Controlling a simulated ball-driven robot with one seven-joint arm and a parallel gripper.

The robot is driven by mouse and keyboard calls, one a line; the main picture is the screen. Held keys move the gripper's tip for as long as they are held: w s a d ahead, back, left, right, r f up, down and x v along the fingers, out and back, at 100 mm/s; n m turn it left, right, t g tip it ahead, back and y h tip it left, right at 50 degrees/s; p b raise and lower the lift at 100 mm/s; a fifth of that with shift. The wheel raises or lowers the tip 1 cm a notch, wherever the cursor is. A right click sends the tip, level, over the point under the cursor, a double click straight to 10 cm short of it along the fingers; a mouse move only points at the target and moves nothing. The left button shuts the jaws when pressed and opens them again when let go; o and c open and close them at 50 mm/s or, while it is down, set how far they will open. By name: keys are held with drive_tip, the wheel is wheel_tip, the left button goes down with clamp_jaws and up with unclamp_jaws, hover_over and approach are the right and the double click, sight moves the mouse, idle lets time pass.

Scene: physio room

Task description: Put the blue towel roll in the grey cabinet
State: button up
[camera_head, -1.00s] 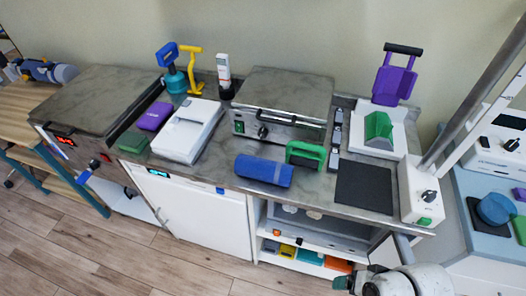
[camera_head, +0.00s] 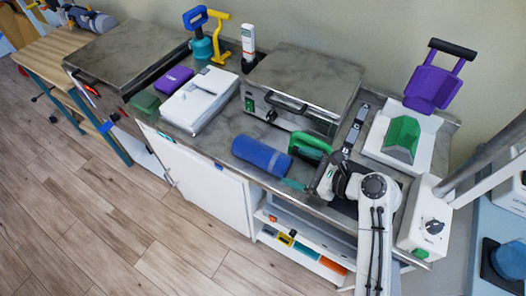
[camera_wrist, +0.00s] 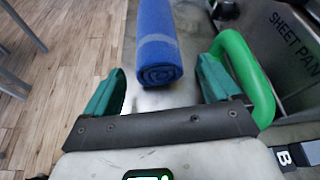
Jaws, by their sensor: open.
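The blue towel roll (camera_head: 262,155) lies on the metal counter near its front edge, and it shows end-on in the wrist view (camera_wrist: 158,45). My gripper (camera_head: 299,168) is just right of the roll, low over the counter. In the wrist view its teal fingers (camera_wrist: 160,88) are apart and empty, with the roll ahead of the gap between them. A pale grey-white cabinet (camera_head: 205,190) stands under the counter, left of and below the roll. Its front door looks shut, with a handle at the door's left side. Its inside is hidden.
A green handle (camera_head: 310,146) stands close beside my gripper, near the right finger in the wrist view. A sheet pan appliance (camera_head: 300,92) is behind the roll. Open shelves (camera_head: 300,240) with coloured boxes are under the counter. The wooden floor (camera_head: 110,225) in front is clear.

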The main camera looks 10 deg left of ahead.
sight(278, 161)
drive_tip(key=x, duration=0.7)
drive_tip(key=shift+s+a+f+p, duration=0.1)
drive_tip(key=shift+a+f+p, duration=0.1)
drive_tip(key=shift+p, duration=0.15)
drive_tip(key=c, duration=0.9)
drive_tip(key=shift+r, duration=0.1)
